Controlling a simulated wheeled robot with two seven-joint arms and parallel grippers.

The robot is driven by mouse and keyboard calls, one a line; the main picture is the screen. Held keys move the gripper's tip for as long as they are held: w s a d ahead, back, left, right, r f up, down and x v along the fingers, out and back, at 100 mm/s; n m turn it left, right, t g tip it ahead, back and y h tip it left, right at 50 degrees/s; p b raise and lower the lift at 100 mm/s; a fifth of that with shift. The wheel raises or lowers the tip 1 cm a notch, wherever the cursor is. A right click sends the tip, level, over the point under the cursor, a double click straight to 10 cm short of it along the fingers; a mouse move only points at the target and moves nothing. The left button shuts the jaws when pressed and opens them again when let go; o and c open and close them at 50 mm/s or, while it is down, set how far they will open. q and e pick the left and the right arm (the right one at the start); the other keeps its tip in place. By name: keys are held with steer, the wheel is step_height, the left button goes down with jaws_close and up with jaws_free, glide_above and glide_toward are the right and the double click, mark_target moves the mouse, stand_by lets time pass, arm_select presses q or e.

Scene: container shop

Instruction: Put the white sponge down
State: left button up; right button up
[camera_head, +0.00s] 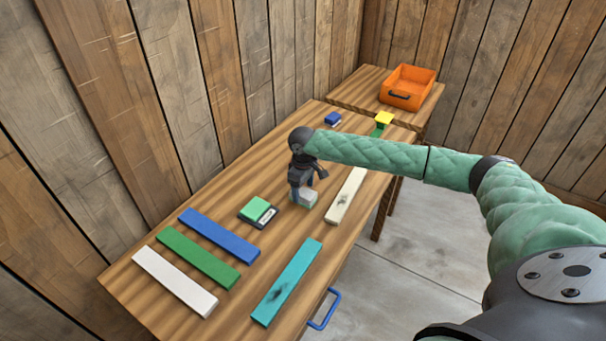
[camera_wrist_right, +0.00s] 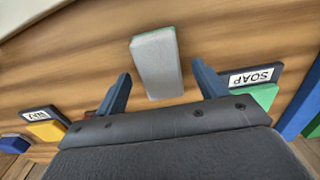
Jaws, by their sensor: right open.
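The white sponge (camera_head: 309,196) lies on the wooden table, pale on top with a greenish lower side. In the right wrist view the sponge (camera_wrist_right: 157,66) sits between the two blue fingers, with gaps on both sides. My right gripper (camera_head: 306,183) is over it, pointing down and open. A light wooden strip (camera_head: 346,195) lies just to the right of the sponge. My left gripper is not in view.
Blue (camera_head: 219,235), green (camera_head: 198,257), white (camera_head: 175,280) and teal (camera_head: 287,281) strips lie nearer. An orange crate (camera_head: 407,87) stands on the far table. Bare wood surrounds the SOAP pad.

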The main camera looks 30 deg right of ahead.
mark_target(303, 192)
arm_select(q)
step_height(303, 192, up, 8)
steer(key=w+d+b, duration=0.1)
steer(key=b, duration=0.1)
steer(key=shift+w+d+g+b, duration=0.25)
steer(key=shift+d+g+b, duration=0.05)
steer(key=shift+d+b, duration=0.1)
arm_select(e)
step_height(303, 192, up, 10)
steer(key=shift+f, duration=0.15)
